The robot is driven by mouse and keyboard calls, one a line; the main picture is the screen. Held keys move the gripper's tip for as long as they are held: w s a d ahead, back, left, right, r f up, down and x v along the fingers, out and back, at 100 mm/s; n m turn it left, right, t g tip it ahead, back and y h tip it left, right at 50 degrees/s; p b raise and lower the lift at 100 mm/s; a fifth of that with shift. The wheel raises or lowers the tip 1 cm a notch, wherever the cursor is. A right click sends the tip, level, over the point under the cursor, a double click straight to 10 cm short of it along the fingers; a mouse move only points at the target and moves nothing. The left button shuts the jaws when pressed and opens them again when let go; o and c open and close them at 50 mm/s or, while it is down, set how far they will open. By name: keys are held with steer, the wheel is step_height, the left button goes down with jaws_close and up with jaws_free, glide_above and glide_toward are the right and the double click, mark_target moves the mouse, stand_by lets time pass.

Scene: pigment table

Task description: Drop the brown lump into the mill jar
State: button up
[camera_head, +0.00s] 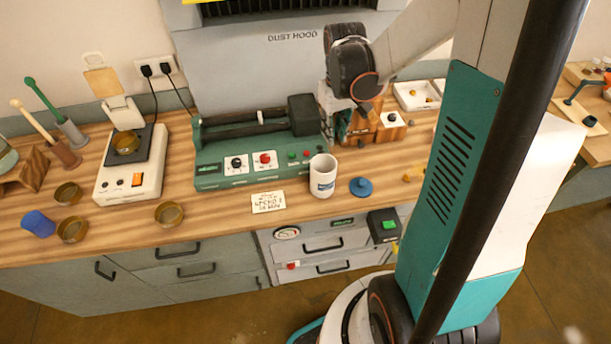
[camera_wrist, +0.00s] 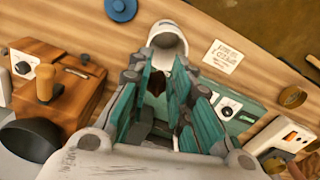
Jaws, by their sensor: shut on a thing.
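The mill jar (camera_head: 322,178) is a white, open-topped cup with a blue label. It stands upright on the bench in front of the green roller mill (camera_head: 245,165). In the wrist view the jar (camera_wrist: 170,27) lies just beyond my fingertips. My gripper (camera_wrist: 164,76) has teal fingers and is shut on the brown lump (camera_wrist: 157,82), a dark piece partly hidden between them. My gripper is over the mill side of the bench, apart from the jar.
A blue lid (camera_head: 361,187) lies right of the jar, and a label card (camera_head: 268,202) lies to its left. A wooden box with a knob (camera_wrist: 60,90) stands beside my gripper. A scale (camera_head: 130,178) and several brass dishes (camera_head: 169,213) are on the left.

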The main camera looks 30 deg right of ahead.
step_height(320, 180, down, 6)
steer(key=b, duration=0.4)
steer(key=shift+d, duration=0.1)
steer(key=o, duration=1)
steer(key=shift+c, duration=0.2)
step_height(320, 180, up, 12)
